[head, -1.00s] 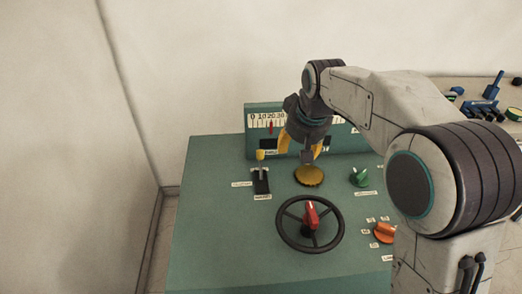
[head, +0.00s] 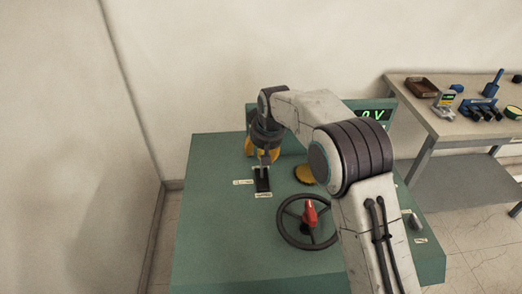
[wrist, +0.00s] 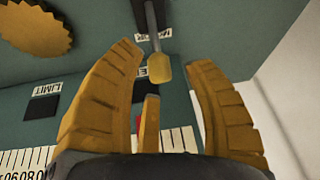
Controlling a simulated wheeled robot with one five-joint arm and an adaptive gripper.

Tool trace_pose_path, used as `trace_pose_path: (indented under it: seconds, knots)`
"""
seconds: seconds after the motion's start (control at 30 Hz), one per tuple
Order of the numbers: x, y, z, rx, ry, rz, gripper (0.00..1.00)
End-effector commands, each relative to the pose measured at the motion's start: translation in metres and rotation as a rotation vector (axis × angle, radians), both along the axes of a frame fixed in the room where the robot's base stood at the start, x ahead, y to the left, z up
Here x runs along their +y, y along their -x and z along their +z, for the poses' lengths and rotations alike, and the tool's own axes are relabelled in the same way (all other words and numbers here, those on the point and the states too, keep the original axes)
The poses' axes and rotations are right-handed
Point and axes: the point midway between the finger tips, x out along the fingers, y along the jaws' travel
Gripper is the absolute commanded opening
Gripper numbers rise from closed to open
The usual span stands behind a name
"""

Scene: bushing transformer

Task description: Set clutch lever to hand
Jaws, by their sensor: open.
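The clutch lever (wrist: 159,66) shows in the wrist view as a pale metal shaft with a yellow knob. It stands in a dark slot plate, which in the head view (head: 262,181) sits at the console's left side with a small label beside it and one below. My gripper (wrist: 163,60) is open, with its yellow fingers spread on either side of the knob; I cannot tell whether any finger touches it. In the head view my gripper (head: 263,154) is above the plate and hides most of the lever.
The green console (head: 215,225) carries a dark handwheel with a red handle (head: 310,215) and a yellow scalloped knob (head: 305,174) right of the lever. A bench with tools (head: 440,115) is at the far right.

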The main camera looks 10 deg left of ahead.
Motion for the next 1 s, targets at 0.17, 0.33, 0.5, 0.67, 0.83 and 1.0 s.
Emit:
trace_pose_path:
  seconds: [0.17, 0.33, 0.5, 0.67, 0.83, 1.0]
  knots:
    - [0.003, -0.006, -0.015, 0.000, 0.000, 0.000, 0.47]
    - [0.005, -0.009, -0.022, -0.002, -0.001, 0.000, 0.47]
    - [0.005, -0.009, -0.024, -0.002, -0.001, 0.000, 0.47]
    - [0.005, -0.009, -0.023, -0.002, -0.001, 0.000, 0.50]
    - [0.005, -0.009, -0.023, -0.002, -0.001, 0.000, 0.35]
    - [0.005, -0.009, -0.023, -0.002, -0.001, 0.000, 0.20]
